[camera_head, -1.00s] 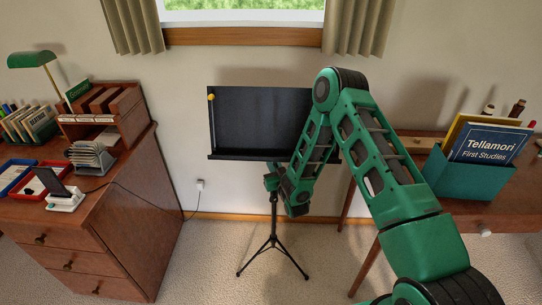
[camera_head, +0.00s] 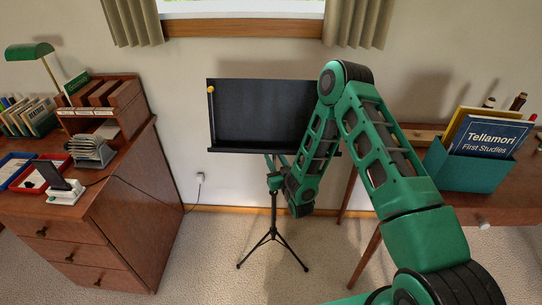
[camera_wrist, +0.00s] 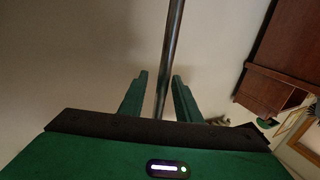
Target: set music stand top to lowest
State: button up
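The music stand has a black, tilted desk (camera_head: 250,112) on top of a thin pole and a black tripod base (camera_head: 272,242) on the carpet. A yellow knob (camera_head: 211,90) is on the desk's upper left edge. My gripper (camera_head: 274,178) is at the upper pole, just below the desk's ledge. In the wrist view the shiny pole (camera_wrist: 173,40) runs between the two green fingers of my gripper (camera_wrist: 159,90). The fingers look apart, with a gap on the left side of the pole; firm contact is not visible. My arm covers the desk's right end.
A wooden dresser (camera_head: 130,215) with an organizer stands left. A wooden table (camera_head: 500,205) with a teal book box (camera_head: 465,170) stands right. The wall and window sill (camera_head: 245,29) are behind the stand. Carpet is clear around the tripod.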

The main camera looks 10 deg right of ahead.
jog(key=s+d, duration=0.1)
jog(key=s, duration=0.6)
jog(key=shift+s+d, duration=0.2)
jog(key=shift+s, duration=0.15)
jog(key=shift+f, duration=0.1)
